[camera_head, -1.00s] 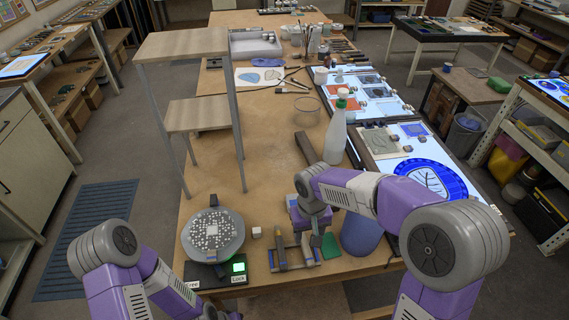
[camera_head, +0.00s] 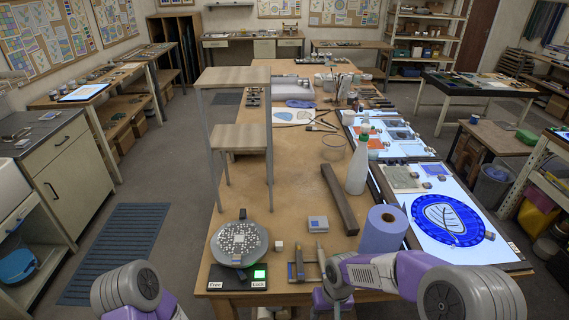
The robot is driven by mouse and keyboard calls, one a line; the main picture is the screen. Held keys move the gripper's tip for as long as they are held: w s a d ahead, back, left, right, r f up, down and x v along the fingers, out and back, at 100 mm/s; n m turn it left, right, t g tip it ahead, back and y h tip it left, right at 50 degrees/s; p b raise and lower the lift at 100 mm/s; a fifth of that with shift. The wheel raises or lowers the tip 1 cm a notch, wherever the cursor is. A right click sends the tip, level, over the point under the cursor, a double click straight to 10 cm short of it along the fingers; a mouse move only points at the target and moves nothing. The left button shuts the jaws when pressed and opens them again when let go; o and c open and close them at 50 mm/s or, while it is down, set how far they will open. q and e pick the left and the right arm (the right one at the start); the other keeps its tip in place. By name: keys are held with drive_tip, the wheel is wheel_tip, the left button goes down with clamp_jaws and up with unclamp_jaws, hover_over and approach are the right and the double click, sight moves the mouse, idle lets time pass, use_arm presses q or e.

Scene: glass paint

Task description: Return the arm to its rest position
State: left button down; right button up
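My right arm (camera_head: 405,274) reaches in from the bottom right, bent at a joint, and its purple wrist part (camera_head: 328,302) lies at the bottom edge, in front of the table's near edge. Its fingertips do not show. My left arm (camera_head: 127,288) shows only as a joint and a purple link at the bottom left, clear of the table; its gripper is out of the frame. A round turntable (camera_head: 238,246) with a speckled top stands at the table's near left corner, above a base with a lit green button (camera_head: 260,274) and Free and Lock labels.
Close to my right arm are a blue roll (camera_head: 383,230), a small tool rack (camera_head: 308,267) and a long dark bar (camera_head: 340,200). A white bottle (camera_head: 358,165) and a lit panel (camera_head: 446,212) stand beyond. A wooden shelf stand (camera_head: 235,78) rises at left.

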drive_tip(key=s+f+m+y+b, duration=0.1)
drive_tip(key=s+f, duration=0.6)
drive_tip(key=f, duration=0.4)
drive_tip(key=s+a+f+m+y+b, duration=0.1)
drive_tip(key=s+f+m, duration=0.1)
drive_tip(key=s+f, duration=0.5)
wheel_tip(320, 180, down, 4)
drive_tip(key=shift+s+r+m+t+y+b, duration=0.15)
drive_tip(key=shift+s+m+t+y+b, duration=0.15)
drive_tip(key=shift+s+t+y+b, duration=0.1)
drive_tip(key=shift+a, duration=0.1)
